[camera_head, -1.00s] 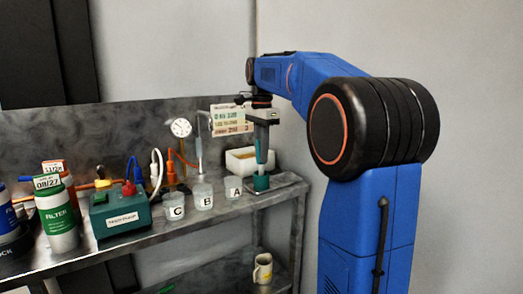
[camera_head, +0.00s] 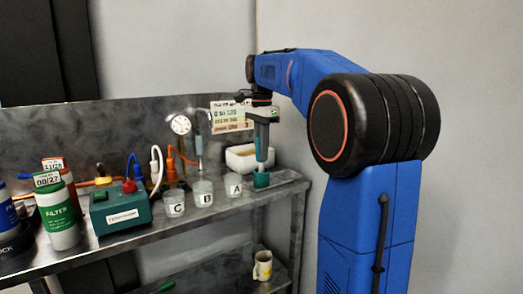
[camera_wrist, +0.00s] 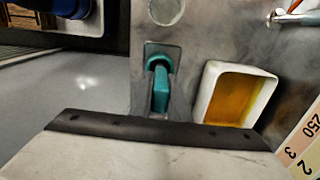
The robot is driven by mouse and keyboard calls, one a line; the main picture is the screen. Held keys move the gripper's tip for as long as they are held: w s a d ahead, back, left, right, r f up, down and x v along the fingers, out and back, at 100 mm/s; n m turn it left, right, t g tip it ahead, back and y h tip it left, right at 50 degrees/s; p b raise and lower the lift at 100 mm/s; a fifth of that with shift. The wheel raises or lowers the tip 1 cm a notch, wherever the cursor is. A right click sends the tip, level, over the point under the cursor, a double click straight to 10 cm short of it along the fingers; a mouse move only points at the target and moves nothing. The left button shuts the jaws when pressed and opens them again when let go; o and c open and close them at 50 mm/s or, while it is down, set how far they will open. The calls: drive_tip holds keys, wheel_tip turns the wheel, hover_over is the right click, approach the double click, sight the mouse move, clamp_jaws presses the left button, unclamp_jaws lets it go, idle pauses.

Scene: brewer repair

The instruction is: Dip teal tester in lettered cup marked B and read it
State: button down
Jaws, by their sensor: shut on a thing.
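My gripper (camera_head: 262,116) is shut on the teal tester (camera_head: 261,142), which hangs upright at the right end of the bench. The tester's lower end is at a teal holder (camera_head: 261,181); I cannot tell whether it is still seated in it. The wrist view also shows the teal tester (camera_wrist: 161,88) below the jaw. The clear cup marked B (camera_head: 203,193) stands to the left, between cup A (camera_head: 235,185) and cup C (camera_head: 174,204). Cup B is apart from the tester.
A white tray of amber liquid (camera_wrist: 207,92) sits close behind the holder. A gauge (camera_head: 181,125), upright pipes and a printed card (camera_head: 231,117) stand behind the cups. A green box (camera_head: 121,212) and filter canisters (camera_head: 58,215) are farther left. A mug (camera_head: 262,265) is on the lower shelf.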

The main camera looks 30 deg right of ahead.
drive_tip(key=shift+f, duration=0.35)
idle(0.5)
drive_tip(key=c, duration=1.6)
unclamp_jaws()
drive_tip(key=shift+o, duration=0.6)
drive_tip(key=o, duration=0.4)
drive_tip(key=shift+o, duration=0.2)
drive_tip(key=shift+r, duration=3.5)
drive_tip(key=shift+a, duration=0.1)
